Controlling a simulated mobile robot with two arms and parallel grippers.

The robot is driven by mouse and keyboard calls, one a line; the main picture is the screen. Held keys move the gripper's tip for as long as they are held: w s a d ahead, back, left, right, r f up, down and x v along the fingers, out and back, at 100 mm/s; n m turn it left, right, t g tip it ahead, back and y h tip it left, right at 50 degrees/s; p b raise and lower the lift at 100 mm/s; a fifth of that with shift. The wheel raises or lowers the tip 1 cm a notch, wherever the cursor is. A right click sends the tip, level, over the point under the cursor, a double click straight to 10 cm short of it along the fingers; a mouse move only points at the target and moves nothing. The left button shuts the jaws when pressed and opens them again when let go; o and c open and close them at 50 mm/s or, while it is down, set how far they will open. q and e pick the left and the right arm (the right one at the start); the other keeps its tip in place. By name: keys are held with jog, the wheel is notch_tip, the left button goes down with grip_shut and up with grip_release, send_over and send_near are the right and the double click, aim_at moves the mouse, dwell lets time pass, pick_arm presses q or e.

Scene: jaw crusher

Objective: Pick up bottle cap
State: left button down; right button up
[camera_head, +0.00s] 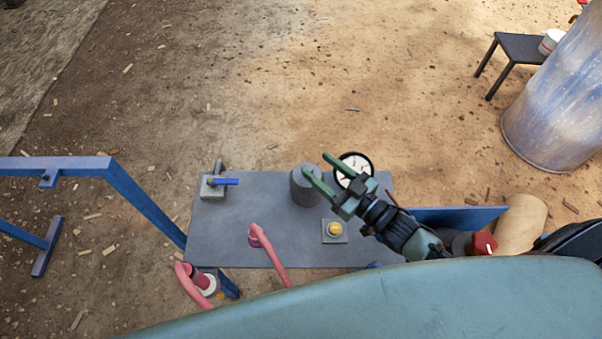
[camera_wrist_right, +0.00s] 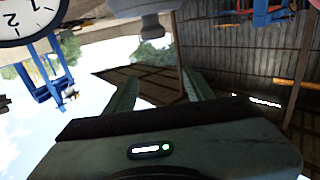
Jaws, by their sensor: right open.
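I cannot pick out a bottle cap for certain. A short dark grey cylinder (camera_head: 304,190) stands on the grey panel (camera_head: 230,235) in the head view, and one fingertip overlaps its top edge. My right gripper (camera_head: 318,165) is open, its two green fingers pointing to the upper left with nothing seen between them. Whether it touches the cylinder is unclear. In the right wrist view the open fingers (camera_wrist_right: 160,88) are also empty, and a pale rounded object (camera_wrist_right: 150,24) shows beyond them at the top. My left gripper is out of view.
The panel also carries a round gauge (camera_head: 354,167), a yellow button (camera_head: 334,229), a blue-handled valve (camera_head: 213,186) and a pink lever (camera_head: 269,254). A blue rail (camera_head: 140,199) stands at left. A drum (camera_head: 558,115) and dark stool (camera_head: 520,47) stand at upper right.

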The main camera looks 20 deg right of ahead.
jog(key=b, duration=0.5)
send_near(299, 167)
jog(key=shift+w+a+r, duration=0.25)
jog(key=shift+w+r, duration=0.2)
jog(key=shift+r, duration=0.05)
jog(key=shift+w+a+r, duration=0.3)
jog(key=shift+w+r, duration=0.1)
jog(key=shift+r, duration=0.1)
jog(key=shift+f, duration=0.1)
jog(key=shift+w+a, duration=0.1)
jog(key=shift+w, duration=0.2)
jog(key=x, duration=0.4)
jog(key=r+x, duration=0.1)
jog(key=x, duration=0.1)
jog(key=shift+w, duration=0.2)
jog(key=shift+w+a, duration=0.3)
jog(key=shift+w, duration=0.05)
grip_shut()
